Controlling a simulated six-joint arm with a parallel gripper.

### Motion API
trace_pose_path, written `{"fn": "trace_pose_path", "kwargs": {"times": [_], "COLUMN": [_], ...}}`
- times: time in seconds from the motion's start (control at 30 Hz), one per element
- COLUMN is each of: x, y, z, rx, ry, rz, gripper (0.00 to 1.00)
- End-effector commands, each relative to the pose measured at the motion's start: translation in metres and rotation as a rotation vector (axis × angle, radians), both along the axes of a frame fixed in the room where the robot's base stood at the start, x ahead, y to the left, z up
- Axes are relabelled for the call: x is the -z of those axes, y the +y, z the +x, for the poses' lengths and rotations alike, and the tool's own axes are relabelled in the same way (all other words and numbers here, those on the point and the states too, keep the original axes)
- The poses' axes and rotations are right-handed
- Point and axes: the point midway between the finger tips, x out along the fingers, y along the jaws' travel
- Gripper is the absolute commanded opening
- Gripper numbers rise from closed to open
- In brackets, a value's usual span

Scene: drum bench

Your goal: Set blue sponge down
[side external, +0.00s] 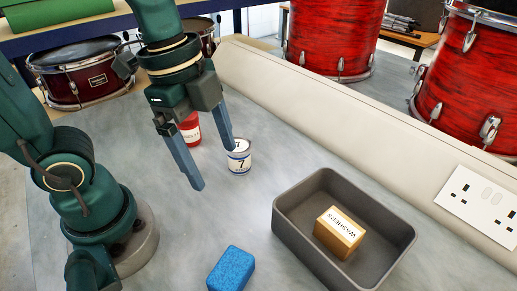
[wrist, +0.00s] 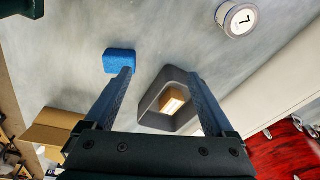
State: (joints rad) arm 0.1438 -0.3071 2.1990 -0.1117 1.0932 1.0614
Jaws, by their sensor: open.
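The blue sponge (side external: 231,270) lies on the grey bench top at the front, left of the grey tray. It also shows in the wrist view (wrist: 118,61), beyond the tip of the left finger. My gripper (side external: 217,168) is open and empty, held above the bench behind the sponge and well apart from it. Its two fingers also show in the wrist view (wrist: 160,82), with nothing between them but the view of the tray beyond.
The grey tray (side external: 290,225) holds a tan box labelled WASHERS (side external: 338,236). A white tin marked 7 (side external: 239,158) and a red tin (side external: 190,130) stand near my fingers. A pale trunking (side external: 350,110) with a socket plate (side external: 482,205) edges the bench. Drums stand beyond.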

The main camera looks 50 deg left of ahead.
Motion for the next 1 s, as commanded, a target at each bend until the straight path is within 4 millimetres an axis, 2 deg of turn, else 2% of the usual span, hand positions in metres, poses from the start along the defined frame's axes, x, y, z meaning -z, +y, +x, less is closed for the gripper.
{"fn": "trace_pose_path", "kwargs": {"times": [0.1,0.2,0.3,0.4,0.6,1.0], "x": [-0.003,-0.004,-0.004,-0.004,-0.003,-0.003], "y": [0.017,0.028,0.037,0.043,0.046,0.046], "z": [-0.004,-0.007,-0.009,-0.011,-0.011,-0.011], "rx": [-0.370,-0.653,-0.876,-1.028,-1.133,-1.132], "ry": [-0.082,-0.142,-0.190,-0.222,-0.241,-0.239], "rz": [-0.044,-0.103,-0.168,-0.218,-0.260,-0.259], "gripper": [0.89,0.89,0.89,0.89,0.89,0.89]}}
